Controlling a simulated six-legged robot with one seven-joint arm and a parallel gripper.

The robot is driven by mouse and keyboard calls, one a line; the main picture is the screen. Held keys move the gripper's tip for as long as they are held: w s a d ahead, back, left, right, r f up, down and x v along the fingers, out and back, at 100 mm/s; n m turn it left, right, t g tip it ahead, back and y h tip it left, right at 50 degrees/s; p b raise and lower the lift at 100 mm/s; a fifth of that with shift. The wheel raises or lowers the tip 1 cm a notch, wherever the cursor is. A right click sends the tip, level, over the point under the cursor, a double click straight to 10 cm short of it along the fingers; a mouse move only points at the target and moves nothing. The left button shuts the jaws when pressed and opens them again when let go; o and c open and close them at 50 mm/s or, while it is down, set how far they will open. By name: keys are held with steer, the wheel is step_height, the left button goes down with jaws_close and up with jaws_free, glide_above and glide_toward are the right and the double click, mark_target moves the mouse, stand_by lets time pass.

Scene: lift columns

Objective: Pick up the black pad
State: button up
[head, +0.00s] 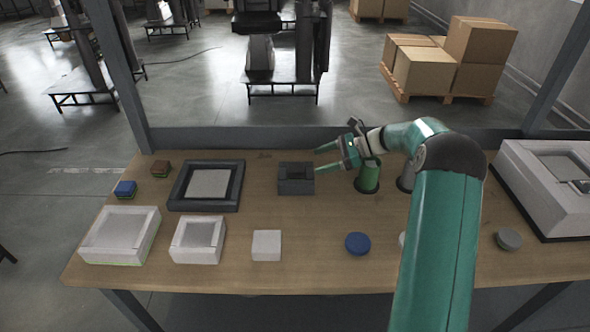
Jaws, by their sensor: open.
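A small dark block (296,187) with a black recessed-looking top sits on the wooden table near its back edge, in the middle of the head view. It looks like the black pad, or a holder with the pad on top; I cannot tell which. My gripper (320,159) is open, with its two green fingertips pointing left. It is just right of the dark block and appears close to its upper right corner. Nothing shows between the fingers. Contact and exact height cannot be told.
A green cylinder (368,180) stands beneath my gripper's wrist. A black frame (176,190) with a grey inset lies left of the block. In front are white trays (83,250), a white block (266,246) and a blue disc (358,243). A white housing (518,178) stands right.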

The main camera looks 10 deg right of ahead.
mark_target(296, 168)
steer(key=shift+x, duration=1.1)
steer(key=shift+s+a, duration=0.1)
steer(key=shift+a, duration=0.15)
steer(key=x, duration=0.4)
steer(key=shift+a+f, duration=0.3)
steer(key=c, duration=1.3)
steer(key=shift+r, duration=0.1)
